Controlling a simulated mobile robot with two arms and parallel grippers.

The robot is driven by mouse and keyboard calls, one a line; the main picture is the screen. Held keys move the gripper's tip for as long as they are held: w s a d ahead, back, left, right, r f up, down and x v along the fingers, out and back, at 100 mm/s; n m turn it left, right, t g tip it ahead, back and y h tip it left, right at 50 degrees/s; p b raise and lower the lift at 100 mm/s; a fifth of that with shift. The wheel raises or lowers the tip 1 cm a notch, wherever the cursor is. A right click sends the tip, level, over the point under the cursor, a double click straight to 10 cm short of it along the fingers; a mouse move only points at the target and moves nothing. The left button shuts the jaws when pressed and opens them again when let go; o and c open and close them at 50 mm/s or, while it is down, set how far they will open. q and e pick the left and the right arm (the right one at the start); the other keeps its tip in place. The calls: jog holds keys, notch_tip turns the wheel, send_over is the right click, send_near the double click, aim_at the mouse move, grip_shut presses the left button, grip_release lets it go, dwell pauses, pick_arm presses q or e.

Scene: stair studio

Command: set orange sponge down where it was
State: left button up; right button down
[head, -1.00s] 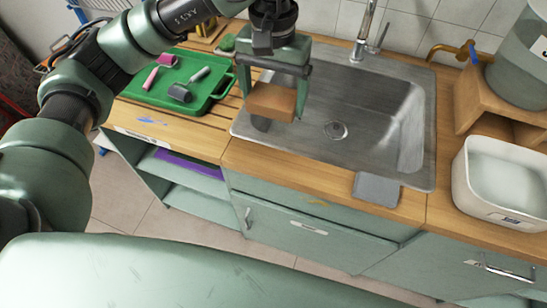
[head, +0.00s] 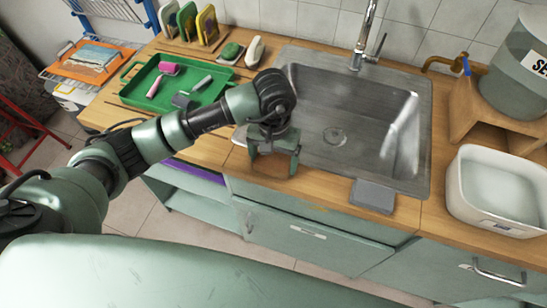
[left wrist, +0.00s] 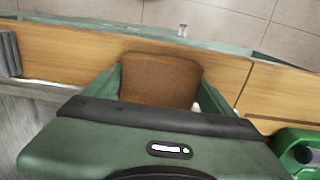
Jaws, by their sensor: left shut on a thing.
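The orange sponge (left wrist: 160,80) is between the fingers of my left gripper in the left wrist view, brownish orange and block-shaped. In the head view my left gripper (head: 272,170) points down over the wooden counter strip at the front left corner of the sink (head: 345,115), shut on the sponge. The sponge (head: 270,166) shows only partly there, behind the fingers. I cannot tell whether it touches the counter. My right gripper is not in view.
A green tray (head: 140,94) with paint rollers lies to the left. A grey piece (head: 373,195) lies at the sink's front edge. A white basin (head: 505,190) stands right. The front counter strip (head: 325,188) between is clear.

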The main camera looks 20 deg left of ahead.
pick_arm(q)
jog(key=shift+f, duration=0.3)
jog(key=shift+f, duration=0.15)
jog(key=o, duration=1)
jog(key=shift+o, duration=0.2)
